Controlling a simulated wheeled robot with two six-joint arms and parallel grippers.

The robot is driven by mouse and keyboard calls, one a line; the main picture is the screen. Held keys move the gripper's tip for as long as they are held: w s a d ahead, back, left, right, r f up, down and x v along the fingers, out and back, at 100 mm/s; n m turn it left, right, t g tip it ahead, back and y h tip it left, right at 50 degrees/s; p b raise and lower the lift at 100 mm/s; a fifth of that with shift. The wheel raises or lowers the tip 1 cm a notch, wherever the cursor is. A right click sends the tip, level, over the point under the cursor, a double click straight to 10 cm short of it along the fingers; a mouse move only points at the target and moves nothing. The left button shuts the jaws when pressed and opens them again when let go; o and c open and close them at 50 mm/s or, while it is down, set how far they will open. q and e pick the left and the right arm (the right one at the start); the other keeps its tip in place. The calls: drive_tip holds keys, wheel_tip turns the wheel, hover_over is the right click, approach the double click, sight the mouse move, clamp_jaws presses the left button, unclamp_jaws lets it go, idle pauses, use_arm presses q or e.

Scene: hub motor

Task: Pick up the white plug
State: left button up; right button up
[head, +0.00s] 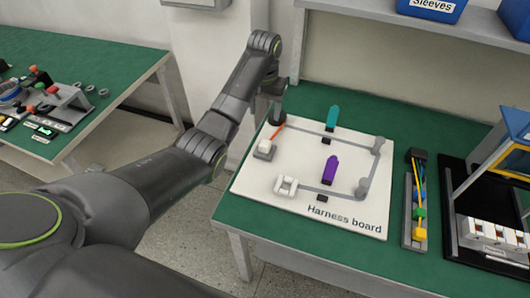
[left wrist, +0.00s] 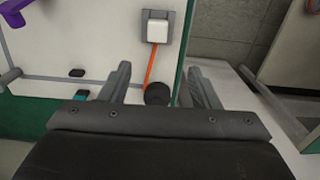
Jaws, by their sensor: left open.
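A white plug (head: 264,145) sits on a grey block at the left of the white harness board (head: 348,222). It also shows upright in the picture at the top middle of the left wrist view (left wrist: 158,30), with an orange wire running from it to a dark round post (left wrist: 157,95). My left gripper (left wrist: 159,75) is open and empty, its fingers apart on either side of the wire, short of the plug. In the head view the left gripper (head: 274,108) is above the board's back left corner, partly hidden by its arm. My right gripper is not in view.
Another white connector (head: 286,187) lies near the board's front left. Teal (head: 332,117) and purple (head: 330,170) clips stand on the board. A tray of coloured wires (head: 416,210) and a dark-framed stand are at right. Blue bins (head: 432,8) sit on the shelf.

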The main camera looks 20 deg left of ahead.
use_arm(q)
drive_tip(key=p, duration=0.2)
hover_over(265, 143)
drive_tip(key=w, duration=0.1)
drive_tip(key=f, duration=0.6)
drive_tip(key=shift+w+a+f, duration=0.1)
drive_tip(key=shift+a+f, duration=0.1)
drive_tip(key=shift+a, duration=0.1)
drive_tip(key=shift+f, duration=0.55)
drive_tip(key=shift+d+f, duration=0.1)
drive_tip(key=shift+f, duration=0.25)
drive_tip(key=f, duration=0.1)
drive_tip(key=s+f+p, duration=0.1)
drive_tip(key=f, duration=0.1)
drive_tip(key=shift+s+d+f, duration=0.1)
drive_tip(key=shift+d+f, duration=0.05)
drive_tip(key=shift+f, duration=0.55)
drive_tip(key=c, duration=1.1)
drive_tip(key=shift+r, duration=0.15)
